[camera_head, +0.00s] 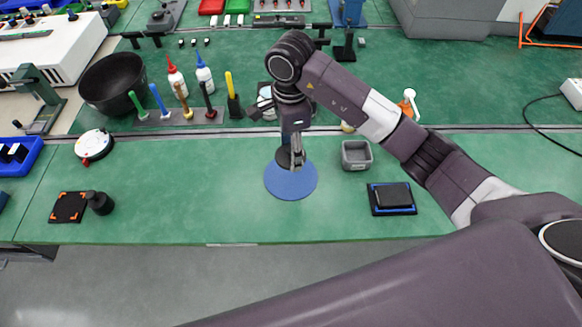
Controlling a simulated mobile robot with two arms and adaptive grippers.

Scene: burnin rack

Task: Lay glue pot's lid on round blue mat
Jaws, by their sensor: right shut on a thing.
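The round blue mat (290,187) lies on the green bench near the middle of the head view. My right gripper (297,160) points down over the mat's far part and is shut on a dark round lid (284,157). The lid overlaps the mat's far edge in the picture. I cannot tell whether it touches the mat or hangs just above it. The gripper hides part of the lid. I cannot make out the glue pot for sure. My left gripper is not in view.
A grey open bin (357,160) and a blue-edged tray with a dark block (393,211) stand right of the mat. A tool rack (180,117) with upright handles stands behind left. A black bowl (90,88) is farther left.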

